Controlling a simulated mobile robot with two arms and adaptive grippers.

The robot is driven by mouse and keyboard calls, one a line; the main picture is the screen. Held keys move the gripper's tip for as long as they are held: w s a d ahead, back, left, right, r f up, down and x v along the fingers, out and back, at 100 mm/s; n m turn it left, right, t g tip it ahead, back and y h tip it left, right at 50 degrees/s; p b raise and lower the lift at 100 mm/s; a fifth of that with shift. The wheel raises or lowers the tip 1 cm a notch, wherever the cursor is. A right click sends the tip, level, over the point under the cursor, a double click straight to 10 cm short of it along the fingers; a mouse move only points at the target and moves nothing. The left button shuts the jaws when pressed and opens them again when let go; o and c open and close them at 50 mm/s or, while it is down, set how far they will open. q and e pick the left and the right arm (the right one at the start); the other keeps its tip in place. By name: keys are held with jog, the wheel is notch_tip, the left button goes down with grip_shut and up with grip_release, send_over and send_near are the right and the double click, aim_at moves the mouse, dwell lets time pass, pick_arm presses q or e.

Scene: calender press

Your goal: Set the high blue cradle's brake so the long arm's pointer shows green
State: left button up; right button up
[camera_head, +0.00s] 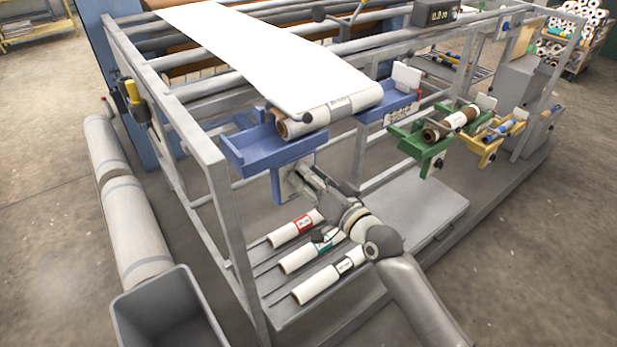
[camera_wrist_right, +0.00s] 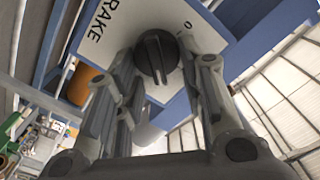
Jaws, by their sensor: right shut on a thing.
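The high blue cradle (camera_head: 255,152) is on the near side of the grey frame, with a paper roll (camera_head: 340,108) lying across it and its white web running up to the back left. In the right wrist view a black brake knob (camera_wrist_right: 157,56) sits on a white plate (camera_wrist_right: 120,32) lettered "BRAKE", with a "0" near its edge. My right gripper (camera_head: 297,178) is below the cradle, its fingers on both sides of the knob and shut on it. I cannot make out the long arm's pointer or a green mark for it. My left gripper is out of view.
A green cradle (camera_head: 412,146) and a yellow cradle (camera_head: 487,147) with rolls stand to the right. Several white rolls (camera_head: 300,228) lie on the low shelf under my arm. A grey bin (camera_head: 165,310) and long rolls (camera_head: 120,200) are at the left.

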jog(key=o, duration=0.9)
jog(key=shift+o, duration=0.2)
jog(key=v, duration=1.2)
